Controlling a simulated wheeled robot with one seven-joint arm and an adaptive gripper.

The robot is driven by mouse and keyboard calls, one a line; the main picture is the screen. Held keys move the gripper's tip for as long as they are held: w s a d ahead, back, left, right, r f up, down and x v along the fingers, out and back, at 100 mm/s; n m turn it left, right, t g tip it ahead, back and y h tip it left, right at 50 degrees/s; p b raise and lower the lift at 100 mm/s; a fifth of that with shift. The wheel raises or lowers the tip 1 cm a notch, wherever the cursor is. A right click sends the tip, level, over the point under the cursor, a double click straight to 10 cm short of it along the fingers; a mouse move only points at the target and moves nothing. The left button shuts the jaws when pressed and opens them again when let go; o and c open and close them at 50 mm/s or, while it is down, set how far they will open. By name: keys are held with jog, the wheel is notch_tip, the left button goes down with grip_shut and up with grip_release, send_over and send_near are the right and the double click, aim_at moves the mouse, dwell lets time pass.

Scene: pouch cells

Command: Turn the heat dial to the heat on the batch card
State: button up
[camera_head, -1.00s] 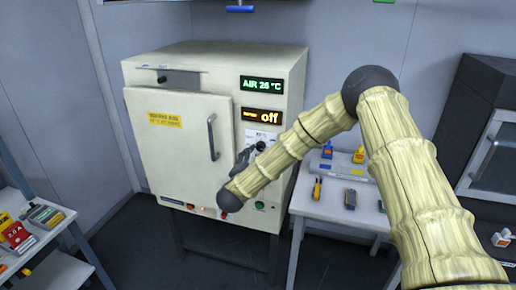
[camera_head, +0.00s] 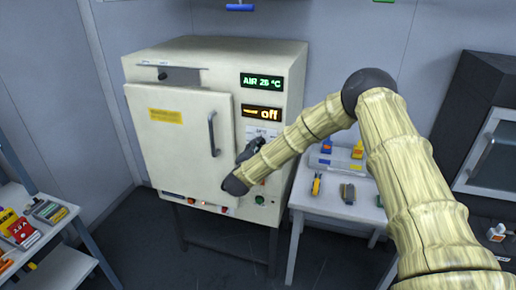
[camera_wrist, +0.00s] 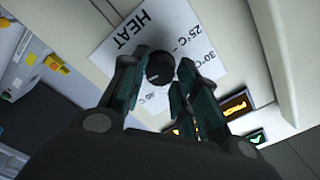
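The heat dial (camera_wrist: 160,68) is a small dark round knob on a white plate (camera_wrist: 190,28) printed HEAT, with temperature marks such as 25°C and 30°C. My gripper (camera_wrist: 159,75) is open, with one dark finger on each side of the dial. I cannot tell whether the fingers touch it. In the head view my gripper (camera_head: 256,147) is at the oven's (camera_head: 185,125) right front panel and hides the dial. The amber display (camera_head: 262,113) reads off, and the green display (camera_head: 262,81) reads AIR 26 °C. I cannot make out a batch card's writing.
The oven door (camera_head: 180,140) with its vertical handle (camera_head: 212,134) is left of my gripper. A white table (camera_head: 325,207) with small tools stands at the right. A shelf (camera_head: 55,235) with colored items is at the left. Lit buttons line the oven's lower front.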

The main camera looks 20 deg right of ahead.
jog(key=shift+c, duration=1.1)
jog(key=n+b, duration=0.2)
jog(key=n, duration=0.1)
jog(key=shift+n+b, duration=0.4)
jog(key=n+b, duration=0.2)
jog(key=n, duration=0.4)
jog(key=o, duration=1)
